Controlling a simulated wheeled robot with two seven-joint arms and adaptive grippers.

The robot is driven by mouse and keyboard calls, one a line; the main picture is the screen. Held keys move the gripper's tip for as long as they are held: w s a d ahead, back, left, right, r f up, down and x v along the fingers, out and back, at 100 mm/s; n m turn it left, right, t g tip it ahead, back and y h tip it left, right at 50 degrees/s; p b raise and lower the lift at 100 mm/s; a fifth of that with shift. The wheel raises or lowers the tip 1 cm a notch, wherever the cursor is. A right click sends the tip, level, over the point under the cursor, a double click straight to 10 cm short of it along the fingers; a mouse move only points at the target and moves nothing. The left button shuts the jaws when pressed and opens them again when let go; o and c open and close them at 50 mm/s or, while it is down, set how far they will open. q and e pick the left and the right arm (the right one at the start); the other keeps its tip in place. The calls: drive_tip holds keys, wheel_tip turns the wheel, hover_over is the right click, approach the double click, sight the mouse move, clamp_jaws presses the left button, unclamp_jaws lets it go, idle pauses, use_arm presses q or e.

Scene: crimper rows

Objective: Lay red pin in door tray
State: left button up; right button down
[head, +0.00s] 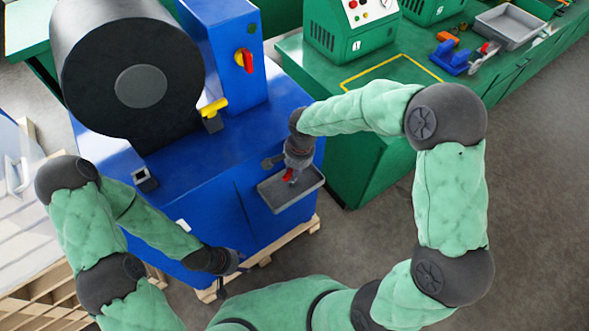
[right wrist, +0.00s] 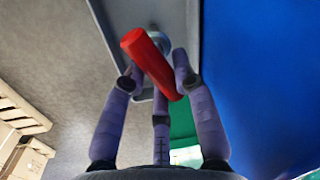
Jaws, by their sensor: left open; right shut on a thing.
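The red pin (head: 289,175) is held in my right gripper (head: 292,170), just above the grey door tray (head: 308,187) on the front of the blue machine. In the right wrist view the red pin (right wrist: 150,62) lies slanted between the three fingers of the right gripper (right wrist: 157,78), which are shut on it. The grey tray (right wrist: 187,20) shows behind it, partly hidden. Whether the pin touches the tray cannot be told. My left gripper (head: 226,268) is open and empty, low in front of the machine.
The blue machine (head: 200,160) with its black drum (head: 128,65) fills the left. A green bench (head: 360,165) stands to its right, carrying a green control box (head: 340,35), a blue tool (head: 452,58) and a grey bin (head: 510,25). Bare floor is at right.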

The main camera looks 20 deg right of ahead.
drive_tip(key=c, duration=1)
unclamp_jaws()
drive_tip(key=shift+r+p, duration=0.35)
drive_tip(key=shift+r, duration=0.05)
drive_tip(key=r+p, duration=0.1)
drive_tip(key=r, duration=0.2)
drive_tip(key=r+p, duration=0.1)
drive_tip(key=r, duration=0.3)
drive_tip(key=s+d+r+p, duration=0.1)
drive_tip(key=r, duration=0.3)
drive_tip(key=shift+r, duration=0.15)
